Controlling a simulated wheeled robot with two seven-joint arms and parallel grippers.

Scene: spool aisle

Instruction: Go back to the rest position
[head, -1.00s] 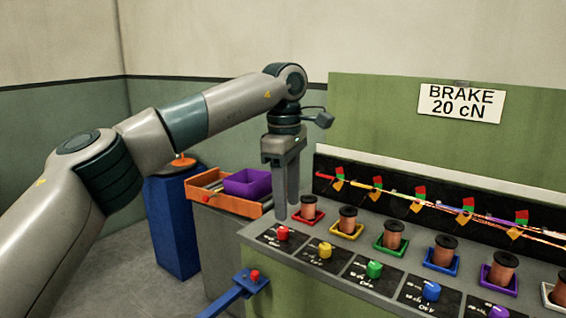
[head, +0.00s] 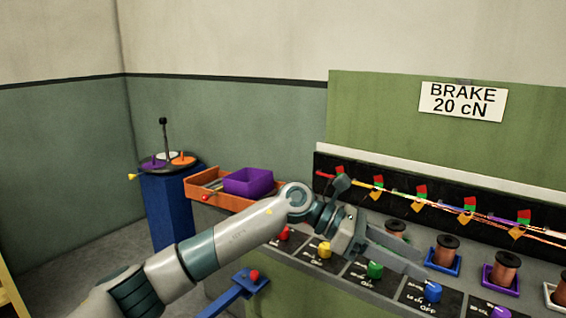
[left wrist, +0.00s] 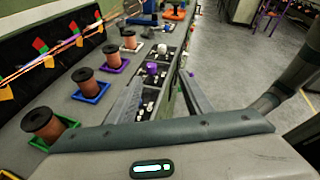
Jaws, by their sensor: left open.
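My left arm comes in from the lower left in the head view. Its gripper (head: 424,266) is open and empty, stretched to the right over the front of the spool bench, near the green knob (head: 374,270) and blue knob (head: 432,291). It hides the red and yellow spools and part of the green-tray spool (head: 395,229). In the left wrist view the open fingers (left wrist: 160,88) point along the bench's front edge, with a purple knob (left wrist: 151,68) seen between them. My right gripper is not in view.
Copper spools stand in coloured trays, such as the blue-tray spool (head: 443,250) and purple-tray spool (head: 505,268). A purple bin (head: 248,182) sits in an orange tray (head: 212,197) behind the arm. A blue pedestal (head: 167,212) stands left. Open floor (left wrist: 225,60) lies beside the bench.

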